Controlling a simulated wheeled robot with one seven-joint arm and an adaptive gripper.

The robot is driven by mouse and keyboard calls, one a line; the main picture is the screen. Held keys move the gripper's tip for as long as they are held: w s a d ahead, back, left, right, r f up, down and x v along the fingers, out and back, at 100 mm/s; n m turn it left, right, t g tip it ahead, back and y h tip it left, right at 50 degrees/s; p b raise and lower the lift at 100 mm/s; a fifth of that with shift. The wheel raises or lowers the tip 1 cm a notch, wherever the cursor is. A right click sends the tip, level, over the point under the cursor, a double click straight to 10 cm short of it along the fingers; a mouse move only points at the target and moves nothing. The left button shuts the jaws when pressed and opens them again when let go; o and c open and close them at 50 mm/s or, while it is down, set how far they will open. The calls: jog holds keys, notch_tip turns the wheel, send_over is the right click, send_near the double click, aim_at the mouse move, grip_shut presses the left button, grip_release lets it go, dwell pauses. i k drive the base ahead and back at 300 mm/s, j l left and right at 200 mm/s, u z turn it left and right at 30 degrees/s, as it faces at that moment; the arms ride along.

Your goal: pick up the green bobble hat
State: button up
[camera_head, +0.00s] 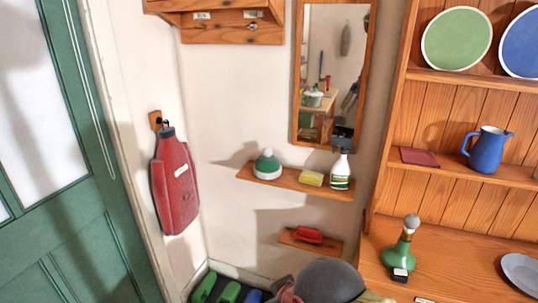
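The green bobble hat (267,163) sits upright on the left end of a small wooden wall shelf (322,191). It has a pale bobble on top and a white brim. A yellow sponge-like block (312,178) lies to its right, apart from it. A white spray bottle (340,170) with a dark top stands at the shelf's right end. I cannot make out my gripper in this view, and nothing touches the hat.
A mirror (300,80) hangs above the shelf. A lower shelf holds a red object (308,235). A red hot-water-bottle-shaped item (174,184) hangs at left. A wooden dresser with a green bottle (403,250) and blue jug (487,150) stands right. A grey rounded form fills the bottom middle.

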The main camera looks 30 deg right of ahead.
aim_at(267, 166)
jog(key=i, duration=0.6)
jog(key=i+j, duration=0.15)
jog(key=i, duration=0.4)
